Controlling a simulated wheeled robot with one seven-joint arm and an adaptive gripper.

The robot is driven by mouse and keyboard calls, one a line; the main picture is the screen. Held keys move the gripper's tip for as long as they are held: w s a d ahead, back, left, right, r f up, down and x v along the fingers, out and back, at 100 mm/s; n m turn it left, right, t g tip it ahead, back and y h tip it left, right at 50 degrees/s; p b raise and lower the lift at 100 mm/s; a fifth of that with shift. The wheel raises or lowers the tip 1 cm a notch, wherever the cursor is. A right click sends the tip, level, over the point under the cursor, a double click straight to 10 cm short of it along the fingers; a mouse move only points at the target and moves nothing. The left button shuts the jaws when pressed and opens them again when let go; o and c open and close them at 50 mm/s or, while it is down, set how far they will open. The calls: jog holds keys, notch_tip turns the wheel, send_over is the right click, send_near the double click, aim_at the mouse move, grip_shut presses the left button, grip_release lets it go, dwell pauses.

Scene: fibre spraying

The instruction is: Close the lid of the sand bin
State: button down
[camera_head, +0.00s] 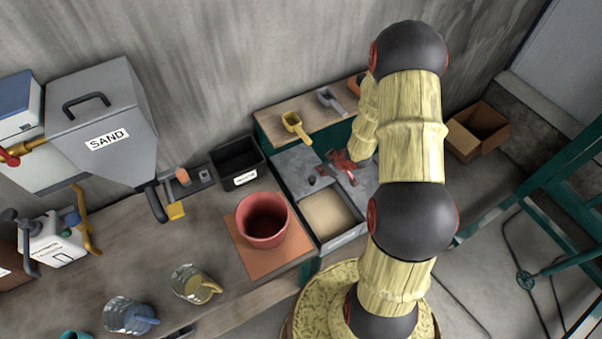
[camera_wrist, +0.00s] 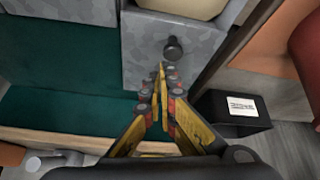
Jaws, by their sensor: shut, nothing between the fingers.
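The sand bin (camera_head: 357,231) is a grey box between the workbench and the arm, with pale sand showing through its open part. Its grey speckled lid (camera_head: 292,163) lies behind the opening and leaves the sand uncovered. A dark knob (camera_head: 312,181) stands on the lid; in the wrist view the knob (camera_wrist: 173,48) is just beyond my fingertips. My gripper (camera_wrist: 160,72) is shut and empty, over the lid's grey panel. In the head view my gripper's red part (camera_head: 342,160) is partly hidden by my arm. I cannot tell whether the fingertips touch the knob.
A red pot (camera_head: 264,219) stands on an orange board (camera_head: 252,262) left of the bin. A black tray (camera_head: 238,163) is behind it. Yellow (camera_head: 297,127) and grey (camera_head: 331,101) scoops lie on the back shelf. A cardboard box (camera_head: 477,131) is at right.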

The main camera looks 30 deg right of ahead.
jog(key=shift+w+a+r+t+y, duration=0.5)
jog(key=shift+w+a+r+t, duration=0.2)
jog(key=shift+w+a+r, duration=0.45)
send_over(307, 178)
jog(key=w+a, duration=0.1)
jog(key=w, duration=0.2)
notch_tip(307, 178, down, 8)
jog(key=shift+r, duration=0.15)
jog(key=s, duration=0.1)
jog(key=s+d, duration=0.1)
jog(key=s, duration=0.1)
jog(key=shift+r, duration=0.1)
jog(key=shift+s+d, duration=0.1)
jog(key=shift+s, duration=0.25)
jog(key=shift+s, duration=0.1)
